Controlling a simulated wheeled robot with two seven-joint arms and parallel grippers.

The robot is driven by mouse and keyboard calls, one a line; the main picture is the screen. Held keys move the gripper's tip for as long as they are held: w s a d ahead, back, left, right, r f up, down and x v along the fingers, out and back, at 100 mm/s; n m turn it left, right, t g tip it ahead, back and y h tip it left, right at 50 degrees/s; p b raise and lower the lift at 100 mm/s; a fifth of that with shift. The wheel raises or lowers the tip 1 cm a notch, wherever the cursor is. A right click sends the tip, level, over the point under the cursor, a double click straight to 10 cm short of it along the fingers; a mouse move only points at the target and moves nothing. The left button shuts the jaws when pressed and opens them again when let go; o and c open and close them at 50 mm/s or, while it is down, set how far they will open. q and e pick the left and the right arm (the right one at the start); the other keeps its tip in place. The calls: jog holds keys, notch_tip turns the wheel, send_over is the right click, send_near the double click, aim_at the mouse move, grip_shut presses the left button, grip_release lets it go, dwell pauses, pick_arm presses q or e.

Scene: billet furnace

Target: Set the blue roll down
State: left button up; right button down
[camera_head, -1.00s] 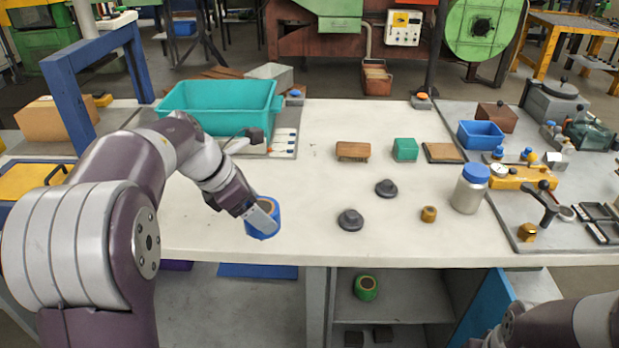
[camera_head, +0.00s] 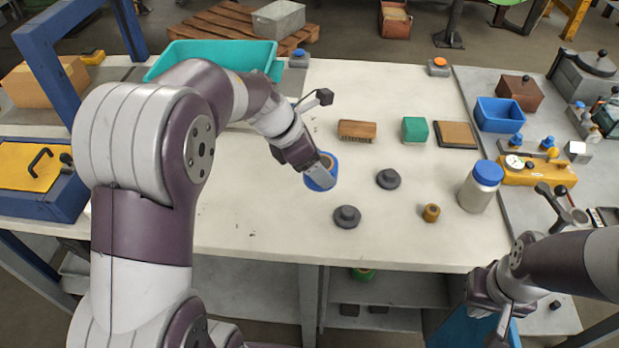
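The blue roll (camera_head: 331,164) has a blue outside and a tan core. It is over the white table top, behind and left of two dark grey knobbed discs. My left gripper (camera_head: 321,175) reaches down to it from the left and is shut on it, with a pale finger across its near side. I cannot tell whether the roll touches the table or hangs just above it. My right gripper (camera_head: 490,310) is low at the right, in front of the table edge, away from the roll. Its finger gap is not clear.
The dark discs (camera_head: 346,217) (camera_head: 388,179), a brass piece (camera_head: 431,213), a brush (camera_head: 357,131), a green block (camera_head: 414,130) and a blue-capped jar (camera_head: 479,188) stand on the table (camera_head: 270,222). A teal bin (camera_head: 217,55) is behind my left arm. The front-left table top is clear.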

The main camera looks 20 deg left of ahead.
pick_arm(q)
jog(key=a+f, duration=0.2)
jog(key=a, duration=0.1)
jog(key=s+a+f, duration=0.1)
jog(key=a+f, duration=0.1)
jog(key=a, duration=0.2)
jog(key=s+a+f, duration=0.1)
jog(key=a+f, duration=0.1)
jog(key=a, duration=0.2)
jog(key=shift+s+a+f, duration=0.1)
jog(key=shift+s+f, duration=0.05)
jog(key=shift+f, duration=0.2)
jog(key=shift+a+f, duration=0.1)
jog(key=shift+f, duration=0.2)
notch_tip(320, 180, down, 3)
jog(key=shift+s+r, duration=0.1)
jog(key=shift+r, duration=0.05)
jog(key=shift+f, duration=0.45)
jog(key=shift+b, duration=0.3)
jog(key=o, duration=1.1)
jog(key=shift+f, duration=0.1)
